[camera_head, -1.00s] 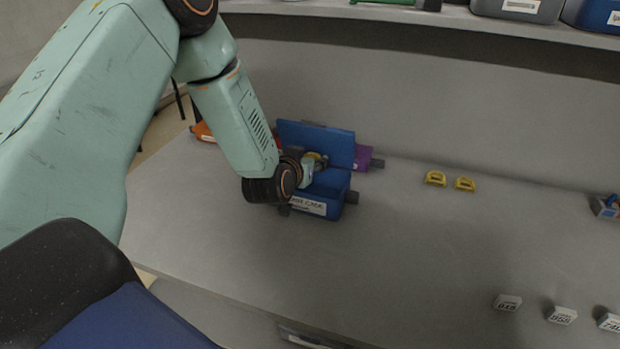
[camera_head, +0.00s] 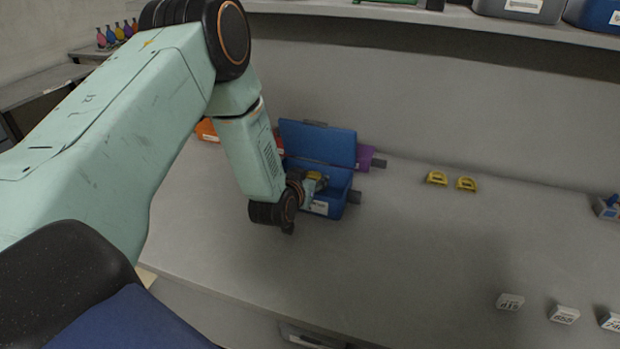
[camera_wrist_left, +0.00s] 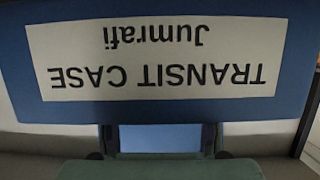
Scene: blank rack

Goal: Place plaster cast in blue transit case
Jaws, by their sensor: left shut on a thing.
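The blue transit case (camera_head: 338,207) stands open on the bench, its lid (camera_head: 318,143) raised at the back. My left gripper (camera_head: 317,180) reaches over the front of the case at its opening. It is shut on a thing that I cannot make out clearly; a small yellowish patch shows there. I cannot pick out the plaster cast for sure. In the left wrist view the blue front of the case (camera_wrist_left: 300,60) is very near, with its white label, reading TRANSIT CASE Jumrafi, upside down. My right gripper is not in view.
A purple thing (camera_head: 364,157) is behind the case at its right, and orange ones (camera_head: 207,130) are at its left. Several white labelled blocks (camera_head: 564,314) are at the front right. The middle bench is clear. A shelf (camera_head: 450,20) runs above.

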